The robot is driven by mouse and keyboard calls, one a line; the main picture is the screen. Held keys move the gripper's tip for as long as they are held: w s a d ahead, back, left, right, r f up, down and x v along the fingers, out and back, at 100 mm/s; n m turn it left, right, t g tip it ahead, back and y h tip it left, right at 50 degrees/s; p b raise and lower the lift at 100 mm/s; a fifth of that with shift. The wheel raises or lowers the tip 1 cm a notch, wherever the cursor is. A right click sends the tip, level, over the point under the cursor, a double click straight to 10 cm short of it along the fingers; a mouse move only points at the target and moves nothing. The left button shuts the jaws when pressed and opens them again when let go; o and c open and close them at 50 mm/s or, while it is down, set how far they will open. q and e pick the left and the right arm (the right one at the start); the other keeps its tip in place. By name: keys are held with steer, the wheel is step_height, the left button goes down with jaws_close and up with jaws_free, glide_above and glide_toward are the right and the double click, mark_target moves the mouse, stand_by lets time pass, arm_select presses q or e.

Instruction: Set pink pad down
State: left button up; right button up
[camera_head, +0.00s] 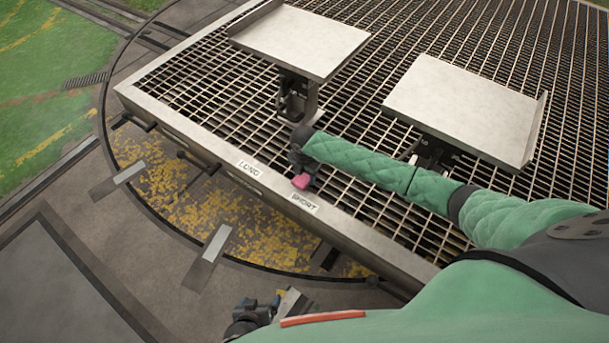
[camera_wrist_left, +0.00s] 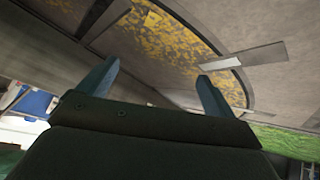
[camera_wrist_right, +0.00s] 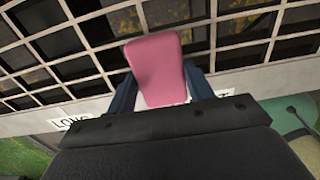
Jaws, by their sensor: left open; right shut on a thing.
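The pink pad (camera_wrist_right: 157,62) is between the fingers of my right gripper (camera_wrist_right: 160,88), which is shut on it. In the head view the pink pad (camera_head: 301,181) shows small at the tip of my right gripper (camera_head: 303,172), by the near edge of the grating and close to the SHORT label (camera_head: 303,203). Whether the pad touches the grating cannot be told. My left gripper (camera_wrist_left: 157,75) is open and empty, with floor and yellow litter beyond it. In the head view my left gripper (camera_head: 275,300) is low, off the platform's near edge.
Two raised metal plates, one at the back left (camera_head: 300,42) and one at the right (camera_head: 465,105), stand on posts over the metal grating (camera_head: 225,90). A LONG label (camera_head: 249,169) is on the frame edge. The grating around the right gripper is bare.

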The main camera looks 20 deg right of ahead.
steer(key=shift+f, duration=0.1)
steer(key=o, duration=0.9)
steer(key=shift+o, duration=0.2)
